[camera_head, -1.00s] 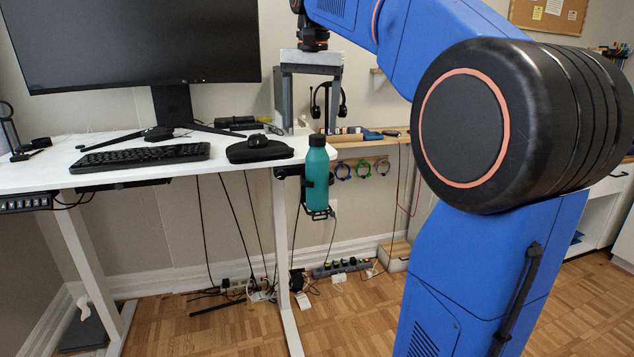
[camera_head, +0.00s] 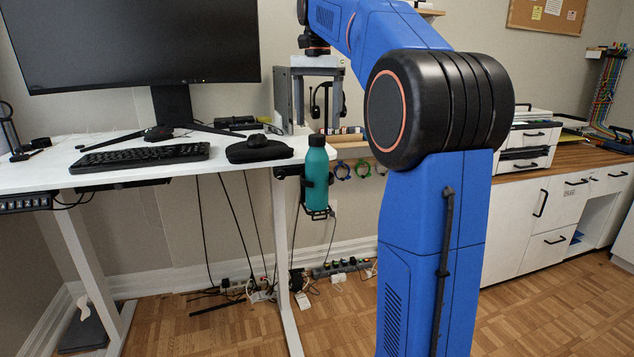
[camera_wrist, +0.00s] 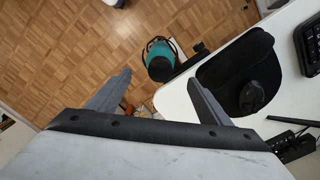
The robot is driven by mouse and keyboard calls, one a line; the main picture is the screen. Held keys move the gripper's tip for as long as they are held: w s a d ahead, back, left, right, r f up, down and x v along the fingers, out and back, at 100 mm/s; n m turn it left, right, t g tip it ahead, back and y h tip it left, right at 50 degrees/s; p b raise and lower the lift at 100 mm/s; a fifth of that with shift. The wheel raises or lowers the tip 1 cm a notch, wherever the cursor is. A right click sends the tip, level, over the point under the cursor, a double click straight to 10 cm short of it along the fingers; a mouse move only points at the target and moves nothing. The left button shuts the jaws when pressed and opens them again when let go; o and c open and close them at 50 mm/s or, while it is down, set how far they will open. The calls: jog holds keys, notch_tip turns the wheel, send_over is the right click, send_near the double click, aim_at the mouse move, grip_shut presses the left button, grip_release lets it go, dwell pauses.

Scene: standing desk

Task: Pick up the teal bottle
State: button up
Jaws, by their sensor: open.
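The teal bottle (camera_head: 317,180) with a dark cap stands upright in a black holder (camera_head: 318,213) at the right edge of the white desk. My gripper (camera_head: 319,130) is open and empty, pointing down above and slightly behind the bottle in the head view. In the wrist view the bottle (camera_wrist: 160,62) is seen from above, with its dark cap toward the camera. It lies beyond the fingertips of my gripper (camera_wrist: 160,80), roughly midway between them. The bottle's lower part is partly hidden by the holder.
Cables hang under the desk. A headset (camera_head: 322,100) hangs behind my gripper.

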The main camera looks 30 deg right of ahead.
aim_at(317, 135)
notch_tip(317, 135, down, 5)
jog(key=shift+f, duration=0.15)
jog(key=shift+s+a+f, duration=0.1)
jog(key=shift+f, duration=1.25)
jog(key=shift+a+f, duration=0.1)
jog(key=shift+f, duration=1.2)
grip_shut()
